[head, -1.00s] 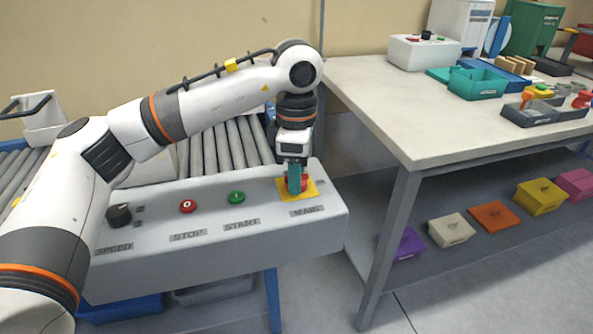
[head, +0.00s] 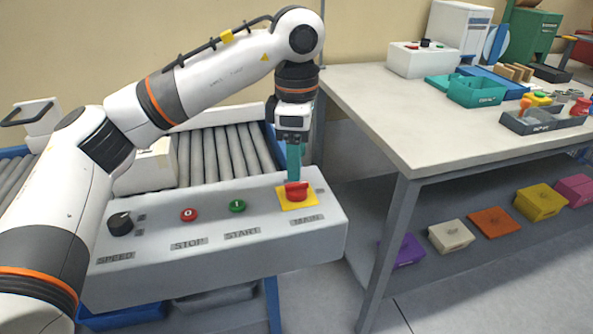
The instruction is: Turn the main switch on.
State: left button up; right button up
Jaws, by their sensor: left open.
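The main switch (head: 297,192) is a red knob on a yellow square plate, at the right end of the grey control panel (head: 200,262), above the label MAIN. My left gripper (head: 294,178) points straight down just above and behind the switch, with teal fingers. It is open and holds nothing. The red knob now shows in front of and below the fingertips. Whether the fingertips still touch it is hard to tell. My right gripper is not in view.
The panel also carries a black SPEED knob (head: 120,223), a red STOP button (head: 188,215) and a green START button (head: 237,206). A roller conveyor (head: 215,155) lies behind it. A white-topped table (head: 400,120) with bins stands to the right.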

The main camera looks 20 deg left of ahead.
aim_at(296, 183)
pick_arm(q)
notch_tip(296, 183, up, 6)
jog(key=p, duration=0.1)
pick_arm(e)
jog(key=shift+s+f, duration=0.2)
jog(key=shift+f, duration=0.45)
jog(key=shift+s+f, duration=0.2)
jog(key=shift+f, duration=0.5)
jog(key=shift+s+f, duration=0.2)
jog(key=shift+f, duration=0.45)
